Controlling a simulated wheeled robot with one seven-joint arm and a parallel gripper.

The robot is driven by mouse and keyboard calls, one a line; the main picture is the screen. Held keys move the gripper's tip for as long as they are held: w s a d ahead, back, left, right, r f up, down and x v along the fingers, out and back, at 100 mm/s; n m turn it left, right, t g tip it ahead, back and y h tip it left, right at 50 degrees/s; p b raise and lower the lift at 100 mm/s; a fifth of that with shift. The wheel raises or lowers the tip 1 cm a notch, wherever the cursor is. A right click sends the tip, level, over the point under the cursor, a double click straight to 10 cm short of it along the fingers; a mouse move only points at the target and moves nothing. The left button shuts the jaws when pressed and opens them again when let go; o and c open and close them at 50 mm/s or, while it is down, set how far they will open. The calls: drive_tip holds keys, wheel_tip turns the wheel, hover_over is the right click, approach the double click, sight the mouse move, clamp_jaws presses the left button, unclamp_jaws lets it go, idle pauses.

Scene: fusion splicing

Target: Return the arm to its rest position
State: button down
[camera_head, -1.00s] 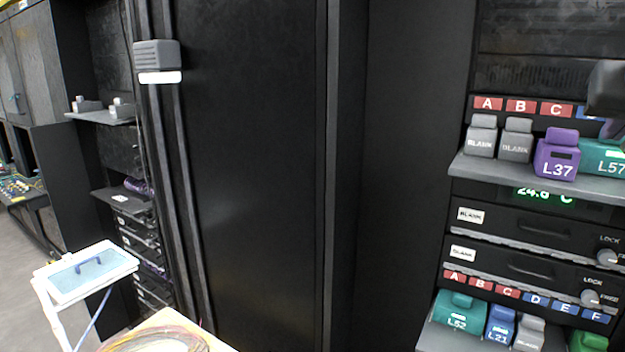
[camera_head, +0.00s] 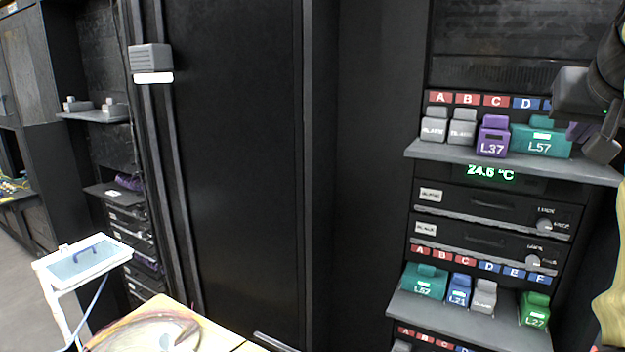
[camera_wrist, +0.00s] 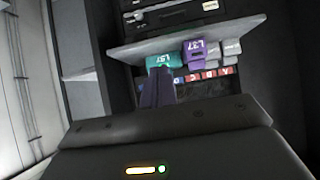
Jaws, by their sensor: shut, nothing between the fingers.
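My gripper (camera_head: 576,132) is at the right edge of the head view, dark and partly cut off, in front of the right end of the upper shelf (camera_head: 520,166). In the wrist view its shut, dark purplish fingers (camera_wrist: 157,76) point towards the shelf and overlap the front of the teal L57 module (camera_wrist: 165,61). Nothing shows between them. In the head view the L57 module (camera_head: 540,138) stands on the shelf beside the purple L37 module (camera_head: 493,137). Two grey blank modules (camera_head: 448,127) stand left of these.
A lower shelf (camera_head: 470,324) holds teal, blue, grey and green modules. A black cabinet (camera_head: 235,170) fills the middle. A white stand with a tray (camera_head: 85,265) and a table with coiled fibre (camera_head: 150,325) are at lower left.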

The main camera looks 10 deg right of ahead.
drive_tip(key=w+a+f+n+g+y, duration=0.1)
drive_tip(key=w+a+f, duration=0.3)
drive_tip(key=f, duration=0.5)
drive_tip(key=w+a+f+n+y, duration=0.1)
drive_tip(key=w+a+f+y, duration=0.15)
drive_tip(key=f, duration=0.65)
drive_tip(key=w+a+f+n+g+y, duration=0.1)
drive_tip(key=w+a+f, duration=0.3)
drive_tip(key=f, duration=0.5)
drive_tip(key=s+a+f+n+g, duration=0.1)
drive_tip(key=s+a+f, duration=0.2)
drive_tip(key=a+f, duration=0.2)
drive_tip(key=s+a+f+n+g+y+b, duration=0.1)
drive_tip(key=s+a+f, duration=0.3)
drive_tip(key=f, duration=0.7)
drive_tip(key=s+a+f+n+g, duration=0.2)
drive_tip(key=s+a+f, duration=0.2)
drive_tip(key=a+f, duration=0.3)
drive_tip(key=shift+a+f+y+b, duration=0.2)
drive_tip(key=shift+f+y+b, duration=0.2)
drive_tip(key=shift+f, duration=0.3)
drive_tip(key=shift+s+d, duration=0.1)
drive_tip(key=shift+d, duration=0.1)
